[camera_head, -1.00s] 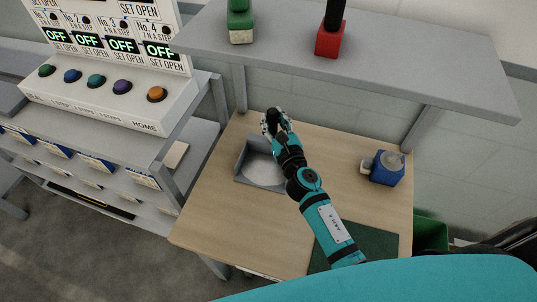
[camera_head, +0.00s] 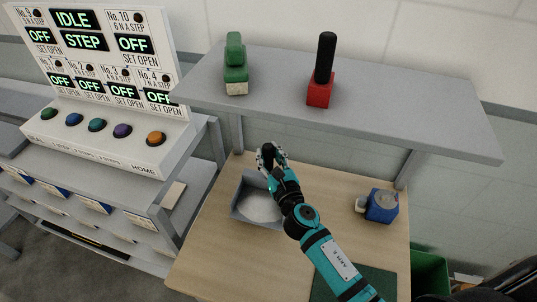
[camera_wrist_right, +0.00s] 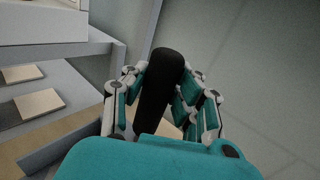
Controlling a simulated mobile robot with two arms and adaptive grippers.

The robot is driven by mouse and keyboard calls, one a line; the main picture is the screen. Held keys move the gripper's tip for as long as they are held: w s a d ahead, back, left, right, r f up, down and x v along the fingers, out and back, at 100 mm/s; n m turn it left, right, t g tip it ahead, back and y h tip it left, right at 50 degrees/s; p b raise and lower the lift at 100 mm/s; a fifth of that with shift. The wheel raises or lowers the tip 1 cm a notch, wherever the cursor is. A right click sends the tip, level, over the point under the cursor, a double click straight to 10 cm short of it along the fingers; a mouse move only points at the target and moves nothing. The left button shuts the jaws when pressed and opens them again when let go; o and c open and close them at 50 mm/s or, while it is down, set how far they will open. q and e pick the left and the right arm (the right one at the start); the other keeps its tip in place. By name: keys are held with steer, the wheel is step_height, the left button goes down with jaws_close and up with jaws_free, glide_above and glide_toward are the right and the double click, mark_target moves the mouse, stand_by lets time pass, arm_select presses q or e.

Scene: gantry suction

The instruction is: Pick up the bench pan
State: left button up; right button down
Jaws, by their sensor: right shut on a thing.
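The bench pan (camera_head: 238,208) is a grey, open tray with pale material in it, at the left of the wooden bench in the head view. My right gripper (camera_head: 268,156) is at its back edge, its arm reaching over the pan's right side. In the right wrist view, the fingers of my right gripper (camera_wrist_right: 168,95) are closed around a thick black handle (camera_wrist_right: 160,90), which appears to be the pan's. I cannot tell whether the pan touches the bench or is slightly above it. My left gripper is not in view.
A grey shelf (camera_head: 420,110) hangs above the bench's back, carrying a green block (camera_head: 235,65) and a red block with a black handle (camera_head: 321,88). A blue device (camera_head: 382,206) stands at right on the wooden bench (camera_head: 215,250). A button panel (camera_head: 115,135) is at left.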

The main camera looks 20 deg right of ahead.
steer(key=s+a+b, duration=0.1)
steer(key=s+a, duration=0.1)
steer(key=s, duration=0.5)
steer(key=s+a+r+b, duration=0.1)
steer(key=s+a+b, duration=0.1)
steer(key=s, duration=0.5)
steer(key=shift+s+a+r, duration=0.25)
steer(key=shift+s+a, duration=0.1)
steer(key=shift+a, duration=0.05)
steer(key=c, duration=1.7)
jaws_free()
jaws_close()
